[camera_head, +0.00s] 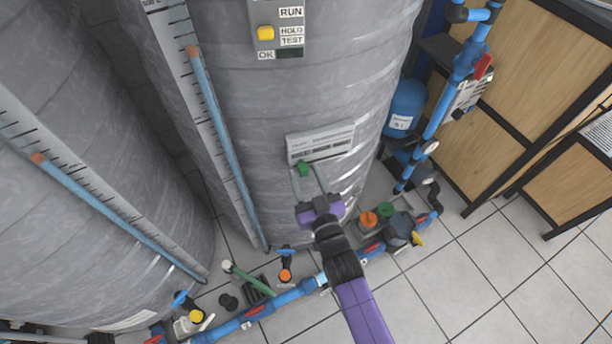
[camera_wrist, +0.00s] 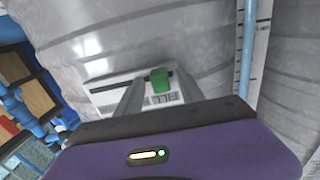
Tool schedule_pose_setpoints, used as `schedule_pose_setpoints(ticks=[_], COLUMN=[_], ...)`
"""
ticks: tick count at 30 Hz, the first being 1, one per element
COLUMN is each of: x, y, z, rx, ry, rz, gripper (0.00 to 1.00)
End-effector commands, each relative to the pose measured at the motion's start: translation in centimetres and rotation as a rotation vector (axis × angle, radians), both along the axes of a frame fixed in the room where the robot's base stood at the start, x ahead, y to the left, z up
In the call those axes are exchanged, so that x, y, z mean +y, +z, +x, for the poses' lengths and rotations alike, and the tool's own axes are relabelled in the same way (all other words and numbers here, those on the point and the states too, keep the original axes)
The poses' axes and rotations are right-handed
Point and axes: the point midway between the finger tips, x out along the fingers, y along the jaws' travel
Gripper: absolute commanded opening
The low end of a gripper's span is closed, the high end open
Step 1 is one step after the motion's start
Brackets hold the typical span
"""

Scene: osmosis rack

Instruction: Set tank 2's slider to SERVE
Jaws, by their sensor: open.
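A large grey ribbed tank (camera_head: 325,100) stands in the middle of the head view. A pale slider plate (camera_head: 330,142) with a dark slot is fixed on its lower side; its lettering is too small to read. A green slider knob (camera_head: 303,169) sits at the plate's left end in the head view. In the wrist view, the knob (camera_wrist: 160,80) is at the right end of the slot on the plate (camera_wrist: 110,92). My gripper (camera_head: 304,173) is open, with its fingers on either side of the knob. I cannot tell whether either finger touches it.
A panel with a yellow knob (camera_head: 265,33) and RUN, HOLD and TEST labels is higher on the tank. Blue pipes (camera_head: 290,297) and valves run along the floor below. A blue vessel (camera_head: 405,105) and wooden cabinets (camera_head: 480,150) stand at the right. Tiled floor is clear at lower right.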

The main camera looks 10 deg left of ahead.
Motion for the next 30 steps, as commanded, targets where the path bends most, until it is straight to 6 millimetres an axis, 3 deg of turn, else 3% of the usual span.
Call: schedule_pose_setpoints(ticks=[5, 12, 30], x=[0.01, 0.00, -0.01], y=[0.00, 0.00, 0.00], z=[-0.02, -0.03, -0.04], rx=[0.000, 0.000, 0.000], ry=[0.000, 0.000, 0.000], rz=[0.000, 0.000, 0.000], gripper=[0.45, 0.00, 0.00])
